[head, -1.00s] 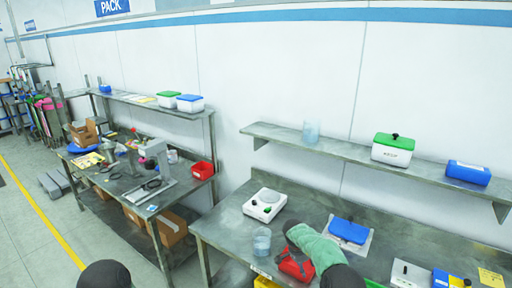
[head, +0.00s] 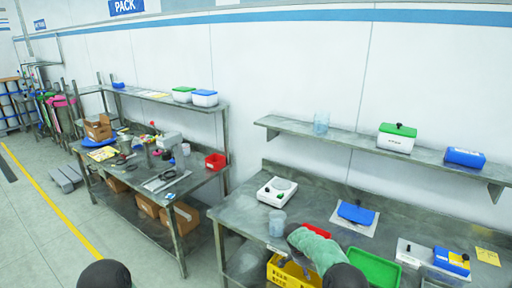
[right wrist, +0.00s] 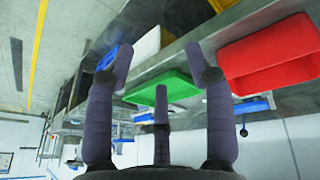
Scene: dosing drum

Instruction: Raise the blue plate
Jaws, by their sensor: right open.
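The blue plate (head: 356,213) lies on a pale square sheet on the right workbench in the head view, with a small dark part at its top edge. My right arm comes in from the bottom of the head view. Its gripper (head: 291,229) is at the bench's front edge, to the left of the blue plate and apart from it; the arm partly hides it. In the right wrist view its fingers (right wrist: 153,72) are spread, with nothing between them. I cannot identify the blue plate for sure in that view. My left gripper is not in view.
A red bin (head: 315,230) is partly behind my right arm. A yellow crate (head: 287,272) and a green tray (head: 374,268) are at the bench front. A shelf (head: 350,144) hangs above the bench.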

